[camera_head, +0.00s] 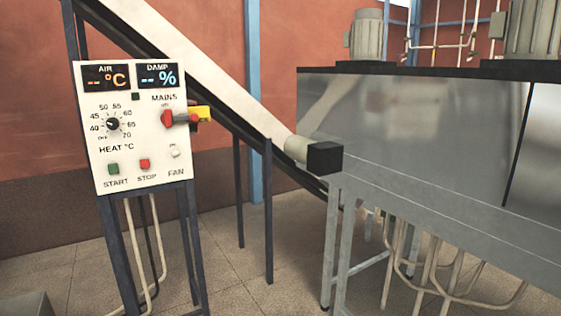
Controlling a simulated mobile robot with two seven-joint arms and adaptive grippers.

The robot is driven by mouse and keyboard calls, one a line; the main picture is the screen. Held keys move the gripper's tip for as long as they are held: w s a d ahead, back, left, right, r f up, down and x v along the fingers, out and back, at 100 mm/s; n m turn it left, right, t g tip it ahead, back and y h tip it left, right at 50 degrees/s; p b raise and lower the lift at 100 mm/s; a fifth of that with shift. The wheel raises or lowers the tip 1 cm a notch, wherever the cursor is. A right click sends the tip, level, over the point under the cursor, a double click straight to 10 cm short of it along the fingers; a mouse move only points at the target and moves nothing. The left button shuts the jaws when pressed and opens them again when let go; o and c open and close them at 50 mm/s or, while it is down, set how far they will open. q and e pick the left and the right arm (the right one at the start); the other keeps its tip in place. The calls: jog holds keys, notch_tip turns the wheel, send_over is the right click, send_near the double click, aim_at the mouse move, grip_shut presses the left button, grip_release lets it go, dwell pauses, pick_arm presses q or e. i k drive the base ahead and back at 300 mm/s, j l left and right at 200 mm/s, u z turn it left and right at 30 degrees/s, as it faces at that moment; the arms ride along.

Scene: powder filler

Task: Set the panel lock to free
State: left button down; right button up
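A white control panel (132,152) stands on dark legs at the left, facing me. At its right edge is a red MAINS handle (168,118) with a yellow part (199,113) beside it that sticks out past the edge. No part is legibly marked as a lock, and I cannot tell which part it is or how it is set. Neither of my grippers is in view.
The panel bears a black HEAT dial (113,124), a green START button (113,169), a red STOP button (145,164) and a pale FAN knob (175,151). A sloping conveyor (215,85) runs behind it. A metal machine (420,140) fills the right.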

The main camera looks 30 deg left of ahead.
aim_at(194, 117)
jog(key=i+j+u, duration=0.1)
jog(key=u, duration=1.35)
